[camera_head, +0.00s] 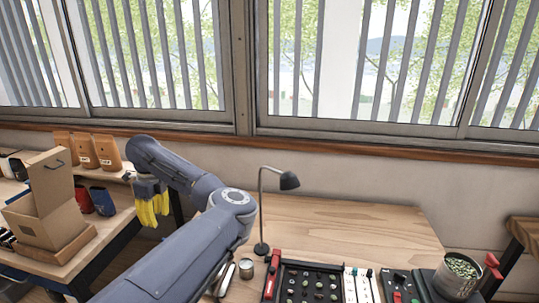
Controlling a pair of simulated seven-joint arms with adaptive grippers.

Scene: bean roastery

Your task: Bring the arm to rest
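My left arm (190,256) comes in from the bottom left, bends at an elbow and reaches up and to the left. My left gripper (152,214) hangs at its end with yellow fingers pointing down, at the right edge of the left-hand table. The fingers look close together, but their gap is not clear. No held object can be made out. My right gripper is not in view.
An open cardboard box (50,214) and brown bags (96,150) stand at left. The wooden worktable (345,222) bears a black lamp (262,205), a small metal tin (246,268), a black sample tray (312,268) and a can of green beans (457,275). Its back middle is clear.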

